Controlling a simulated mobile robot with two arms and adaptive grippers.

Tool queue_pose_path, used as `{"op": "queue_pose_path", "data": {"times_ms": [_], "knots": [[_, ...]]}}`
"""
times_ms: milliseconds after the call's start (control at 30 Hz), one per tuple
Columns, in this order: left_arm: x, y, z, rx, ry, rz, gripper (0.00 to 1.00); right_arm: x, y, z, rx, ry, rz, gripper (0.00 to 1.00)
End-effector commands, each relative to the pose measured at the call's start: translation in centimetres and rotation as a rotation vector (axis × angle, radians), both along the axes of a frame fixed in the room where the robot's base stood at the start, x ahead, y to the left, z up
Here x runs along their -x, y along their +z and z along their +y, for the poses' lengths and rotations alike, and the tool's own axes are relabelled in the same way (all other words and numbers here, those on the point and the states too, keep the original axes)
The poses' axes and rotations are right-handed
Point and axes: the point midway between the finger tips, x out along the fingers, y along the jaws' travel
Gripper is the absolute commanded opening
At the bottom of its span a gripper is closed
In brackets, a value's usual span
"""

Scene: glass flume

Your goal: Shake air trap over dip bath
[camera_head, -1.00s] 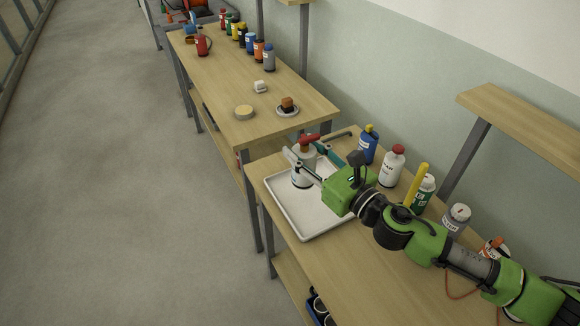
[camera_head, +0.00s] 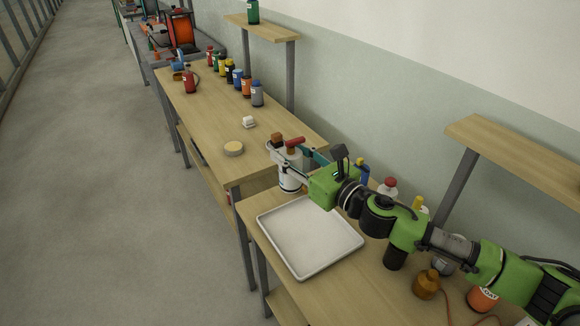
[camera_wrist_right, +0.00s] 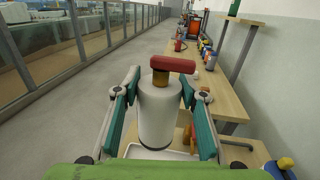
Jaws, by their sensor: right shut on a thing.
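A white cylindrical bottle with an amber neck and a red crosspiece on top (camera_head: 289,182), which I take to be the air trap, is held upright by my right gripper (camera_head: 288,163). In the right wrist view the gripper's fingers (camera_wrist_right: 159,88) close on both sides of the white body (camera_wrist_right: 158,118). A shallow white tray (camera_head: 278,212), likely the dip bath, lies on the near table. The bottle is above the tray's far edge in the picture; its exact height cannot be told. The tray looks empty. My left gripper is out of view.
Several bottles, including one with a red cap (camera_head: 388,187), stand right of the tray, partly hidden by my right arm. An amber bottle (camera_head: 427,284) stands nearer.

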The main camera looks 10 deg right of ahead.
Motion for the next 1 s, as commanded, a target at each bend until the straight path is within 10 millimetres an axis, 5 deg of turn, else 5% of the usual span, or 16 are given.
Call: {"op": "queue_pose_path", "data": {"times_ms": [33, 167, 400, 467, 600, 667, 867, 933, 1000], "knots": [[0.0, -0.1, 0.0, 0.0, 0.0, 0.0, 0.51, 0.3, -3.1, 0.1, -0.007, -0.003, 0.024, 0.0], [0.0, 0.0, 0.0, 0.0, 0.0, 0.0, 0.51, 0.1, -6.1, 0.1, -0.007, -0.003, 0.015, 0.0], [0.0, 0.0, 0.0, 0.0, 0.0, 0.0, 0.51, 0.0, 0.5, 0.0, 0.004, 0.001, -0.001, 0.0], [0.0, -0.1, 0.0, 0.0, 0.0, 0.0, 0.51, 0.1, -0.1, 0.1, -0.001, 0.001, 0.01, 0.0], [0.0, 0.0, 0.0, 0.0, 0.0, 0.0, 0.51, 0.2, -5.5, 0.2, -0.009, -0.004, 0.023, 0.0], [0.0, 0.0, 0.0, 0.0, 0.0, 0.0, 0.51, 0.2, -6.2, 0.1, -0.007, -0.002, 0.015, 0.0], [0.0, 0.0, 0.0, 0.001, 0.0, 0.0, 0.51, 0.0, 0.1, 0.0, 0.006, 0.002, -0.008, 0.0], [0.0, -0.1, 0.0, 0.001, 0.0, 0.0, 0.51, 0.1, 0.4, 0.0, 0.001, 0.001, 0.004, 0.0], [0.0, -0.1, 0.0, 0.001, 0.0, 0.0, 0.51, 0.2, -1.7, 0.2, -0.005, -0.001, 0.018, 0.0]]}}
